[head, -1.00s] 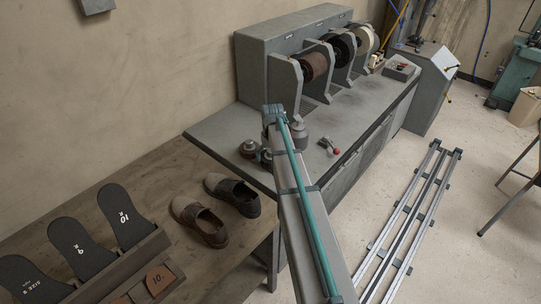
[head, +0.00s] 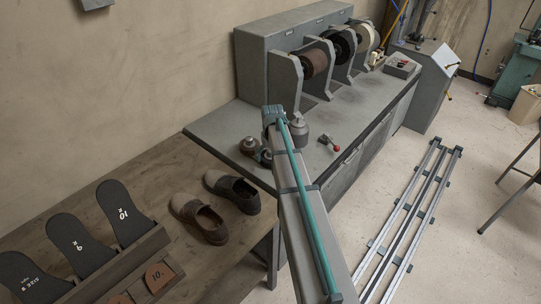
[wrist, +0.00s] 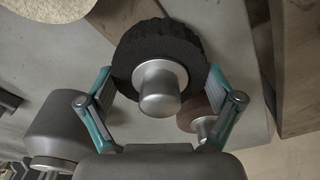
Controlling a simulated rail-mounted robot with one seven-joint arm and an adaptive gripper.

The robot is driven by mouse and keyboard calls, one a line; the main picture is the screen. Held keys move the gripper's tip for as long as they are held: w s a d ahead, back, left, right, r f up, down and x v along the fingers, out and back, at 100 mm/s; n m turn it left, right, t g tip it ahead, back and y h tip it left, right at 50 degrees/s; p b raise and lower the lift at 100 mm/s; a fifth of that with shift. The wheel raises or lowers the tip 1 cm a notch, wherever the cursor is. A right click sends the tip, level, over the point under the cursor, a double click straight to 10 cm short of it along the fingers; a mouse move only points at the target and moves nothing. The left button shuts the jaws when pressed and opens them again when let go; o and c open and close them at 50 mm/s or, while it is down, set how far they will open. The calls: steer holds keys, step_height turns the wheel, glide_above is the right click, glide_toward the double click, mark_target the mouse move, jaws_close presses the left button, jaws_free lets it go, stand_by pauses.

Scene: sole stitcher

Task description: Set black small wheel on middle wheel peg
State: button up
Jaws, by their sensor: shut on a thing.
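The black small wheel (wrist: 160,45) is between the two fingers of my gripper (wrist: 160,78) in the wrist view, and the gripper is shut on it. A silver cylindrical piece (wrist: 159,90) stands out at the wheel's centre. A brown wheel with a silver knob (wrist: 205,125) lies partly hidden behind the black wheel.
The grinding machine (head: 285,48) with several large wheels stands behind. A red-tipped lever (head: 335,139) is right of my arm. Shoes (head: 198,218) are on the wooden table.

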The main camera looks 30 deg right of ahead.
steer(key=shift+f, duration=0.2)
steer(key=o, duration=1.1)
steer(key=shift+c, duration=0.2)
steer(key=shift+r, duration=0.1)
steer(key=r, duration=0.4)
steer(key=s+r, duration=0.1)
steer(key=r, duration=0.6)
steer(key=shift+s+a+r, duration=0.1)
steer(key=shift+s+r, duration=0.15)
steer(key=shift+r, duration=0.15)
